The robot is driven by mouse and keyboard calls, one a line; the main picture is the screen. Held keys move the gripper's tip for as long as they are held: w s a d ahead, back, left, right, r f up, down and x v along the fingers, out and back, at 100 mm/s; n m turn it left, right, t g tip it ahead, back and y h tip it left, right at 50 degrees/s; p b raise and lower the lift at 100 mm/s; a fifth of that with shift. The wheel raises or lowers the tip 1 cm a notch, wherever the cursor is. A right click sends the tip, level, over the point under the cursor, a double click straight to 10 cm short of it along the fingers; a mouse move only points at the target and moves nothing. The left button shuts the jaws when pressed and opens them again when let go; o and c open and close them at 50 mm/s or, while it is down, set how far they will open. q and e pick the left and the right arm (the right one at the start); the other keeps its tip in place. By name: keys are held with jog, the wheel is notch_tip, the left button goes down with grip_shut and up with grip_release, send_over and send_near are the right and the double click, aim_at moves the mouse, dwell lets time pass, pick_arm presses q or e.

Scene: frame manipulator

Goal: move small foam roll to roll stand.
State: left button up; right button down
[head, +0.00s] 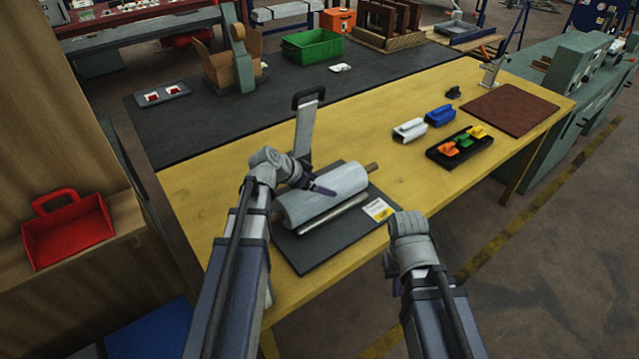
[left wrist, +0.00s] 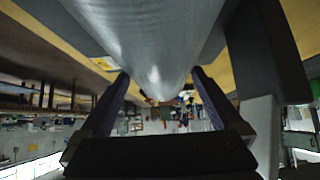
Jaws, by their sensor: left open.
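A pale grey-white roll (head: 345,181) with a wooden core lies on a dark base plate (head: 310,253) on the yellow table. I take it for the foam roll. My left gripper (head: 325,190) is open at the roll, its dark fingers over it. In the left wrist view the roll (left wrist: 150,40) fills the upper middle, and the open fingers (left wrist: 160,78) appear on either side of it. Whether they touch it I cannot tell. My right gripper (head: 408,228) is by the table's front edge, its fingers hidden. I cannot clearly identify a separate roll stand.
A metal bar (head: 333,215) and a yellow-white label (head: 377,210) lie in front of the roll. A tall grey upright with a dark handle (head: 306,125) rises behind it. A black tray of coloured clips (head: 459,147) and a brown mat (head: 510,107) lie right.

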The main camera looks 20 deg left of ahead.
pick_arm(q)
jog(key=shift+r, duration=0.2)
jog(key=p+v, duration=0.8)
jog(key=v, duration=0.3)
jog(key=shift+d, duration=0.1)
jog(key=shift+s+a+r+p, duration=0.3)
jog(key=shift+p, duration=0.05)
jog(key=s+d+f+n+g+y, duration=0.2)
jog(key=s+d+f+g+y, duration=0.1)
jog(key=s+d, duration=0.5)
jog(key=s+d+f+n+g+y, duration=0.1)
jog(key=s+d+f+g+y, duration=0.2)
jog(key=s+d, duration=0.5)
jog(key=d+g+y, duration=0.1)
jog(key=d, duration=0.2)
jog(key=shift+s+f+n, duration=0.15)
jog(key=shift+s+n, duration=0.15)
jog(key=shift+n, duration=0.1)
jog(key=shift+d, duration=0.1)
jog(key=shift+c, duration=0.2)
